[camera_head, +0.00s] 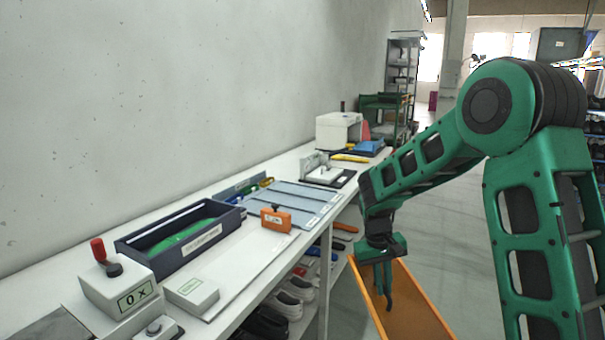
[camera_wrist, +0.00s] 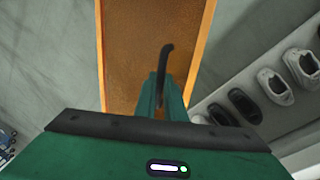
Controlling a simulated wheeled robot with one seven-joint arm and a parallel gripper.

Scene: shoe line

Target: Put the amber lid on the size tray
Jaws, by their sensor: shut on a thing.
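The amber lid (camera_head: 405,305) is a long, flat orange panel with raised edges. It is in the air off the front of the bench, under my gripper (camera_head: 386,280), and reaches past the bottom of the picture. My gripper is shut on it; the exact grip point is hard to see. In the wrist view the lid (camera_wrist: 125,55) spans the upper middle, behind the green fingers and a dark hooked part. A dark blue open tray (camera_head: 170,264) with a white label and something green inside stands on the bench at left. It looks like the size tray, but I cannot read its label.
A control box (camera_head: 118,296) with a red lever and a small white box (camera_head: 192,293) stand near the tray. An orange block (camera_head: 276,219) sits by a grey-blue panel (camera_head: 300,196). Shoes (camera_head: 290,300) fill the shelf below. The aisle floor (camera_head: 440,215) is clear.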

